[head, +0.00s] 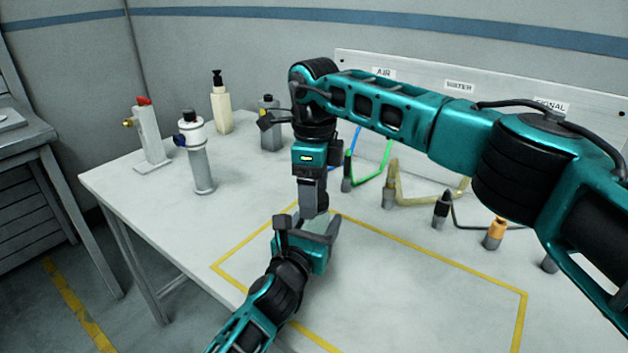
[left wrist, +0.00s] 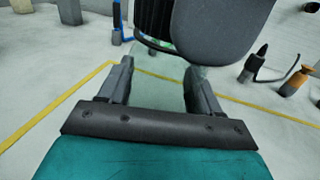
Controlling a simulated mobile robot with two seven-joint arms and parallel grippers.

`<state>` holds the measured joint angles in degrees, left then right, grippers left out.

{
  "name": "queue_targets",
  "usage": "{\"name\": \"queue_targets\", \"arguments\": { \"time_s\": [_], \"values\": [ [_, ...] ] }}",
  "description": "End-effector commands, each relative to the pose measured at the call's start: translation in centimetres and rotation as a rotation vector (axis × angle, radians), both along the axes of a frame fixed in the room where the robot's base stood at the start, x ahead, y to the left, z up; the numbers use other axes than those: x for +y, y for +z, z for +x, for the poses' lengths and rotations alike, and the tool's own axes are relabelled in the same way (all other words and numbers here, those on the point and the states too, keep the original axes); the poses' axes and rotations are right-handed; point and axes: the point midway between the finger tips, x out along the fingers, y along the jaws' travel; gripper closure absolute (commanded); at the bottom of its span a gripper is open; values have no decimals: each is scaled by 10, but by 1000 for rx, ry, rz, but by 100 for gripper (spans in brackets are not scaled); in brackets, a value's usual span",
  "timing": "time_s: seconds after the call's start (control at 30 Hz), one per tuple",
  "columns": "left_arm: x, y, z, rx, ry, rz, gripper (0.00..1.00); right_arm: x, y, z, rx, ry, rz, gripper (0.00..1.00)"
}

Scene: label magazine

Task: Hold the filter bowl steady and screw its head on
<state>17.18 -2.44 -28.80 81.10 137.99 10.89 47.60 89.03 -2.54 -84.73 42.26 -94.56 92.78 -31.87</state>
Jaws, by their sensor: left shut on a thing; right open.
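My left gripper (head: 309,226) is low over the front part of the table, shut on a pale, see-through greenish thing, which looks like the filter bowl. In the left wrist view the bowl (left wrist: 160,72) shows between the two fingers, its upper part hidden. My right gripper (head: 313,203) points down just above the left one; it is open. In the left wrist view a dark rounded part and a black ribbed part cover the space above the bowl. I cannot make out the filter head for sure there, nor whether anything touches the bowl.
A grey cylinder with a white collar and dark knob (head: 198,165) stands at the table's left. Near it are a red-topped block (head: 149,140), a cream pump bottle (head: 221,110) and a grey bottle (head: 269,130). Hoses and connectors (head: 388,195) lie before the labelled panel (head: 485,95).

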Motion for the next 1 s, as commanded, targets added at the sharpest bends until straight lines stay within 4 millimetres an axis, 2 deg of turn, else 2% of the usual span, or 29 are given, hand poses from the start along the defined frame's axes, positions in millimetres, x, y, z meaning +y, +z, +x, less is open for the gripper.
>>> {"name": "queue_targets", "arguments": {
  "time_s": [0.17,0.77,0.9,1.0],
  "values": [
    [0,0,0,1,0,0,100,0,0,0,0,0,0,24],
    [0,-1,0,1,1,0,100,0,0,0,0,0,0,81],
    [0,-1,0,1,1,0,100,0,0,0,0,-24,0,82],
    [0,-1,0,1,1,0,100,0,0,0,0,-128,0,82]
  ]
}}
